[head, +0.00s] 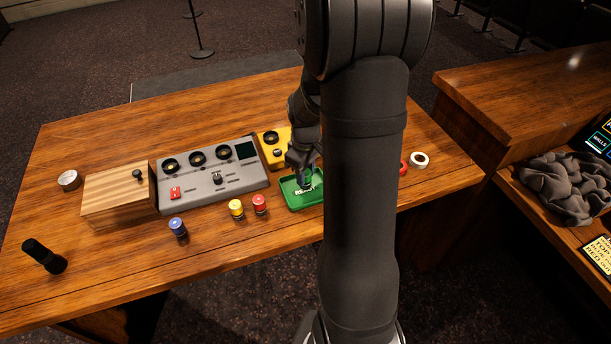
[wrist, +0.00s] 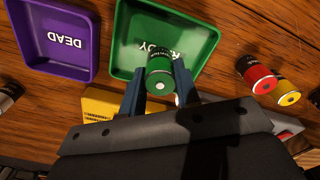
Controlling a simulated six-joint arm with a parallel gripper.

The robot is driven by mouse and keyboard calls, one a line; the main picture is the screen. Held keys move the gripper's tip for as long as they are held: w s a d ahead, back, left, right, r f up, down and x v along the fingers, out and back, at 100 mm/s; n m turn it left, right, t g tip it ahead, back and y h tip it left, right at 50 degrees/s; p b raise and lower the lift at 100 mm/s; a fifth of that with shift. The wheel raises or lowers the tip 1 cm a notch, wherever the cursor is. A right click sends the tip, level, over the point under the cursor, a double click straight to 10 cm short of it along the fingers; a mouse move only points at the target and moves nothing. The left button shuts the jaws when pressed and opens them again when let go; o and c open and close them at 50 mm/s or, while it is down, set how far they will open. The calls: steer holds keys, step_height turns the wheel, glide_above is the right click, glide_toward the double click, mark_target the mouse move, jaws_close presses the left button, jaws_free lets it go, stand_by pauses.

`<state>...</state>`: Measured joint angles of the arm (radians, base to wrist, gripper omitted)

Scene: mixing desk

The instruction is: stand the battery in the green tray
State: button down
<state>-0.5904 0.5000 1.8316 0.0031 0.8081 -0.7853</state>
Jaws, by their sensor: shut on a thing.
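The green tray (head: 293,206) lies near the desk's front edge, partly behind my arm in the head view. In the wrist view the tray (wrist: 205,42) shows a READY label on its floor. My gripper (head: 303,168) is over the tray, and in the wrist view its fingers (wrist: 159,84) are shut on the sides of a green battery (wrist: 159,62). The battery covers part of the label. I cannot tell whether its far end touches the tray floor.
A purple tray (wrist: 65,72) marked DEAD is beside the green one. Red (head: 260,204), yellow (head: 236,210) and blue (head: 178,228) batteries stand left of the green tray. A grey mixer (head: 200,194) and a yellow box (head: 271,150) are behind.

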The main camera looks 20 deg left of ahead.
mark_target(306, 171)
steer(key=shift+f, duration=0.8)
steer(key=c, duration=1.1)
jaws_free()
steer(key=shift+f, duration=0.15)
step_height(306, 171, up, 12)
steer(key=shift+r, duration=0.2)
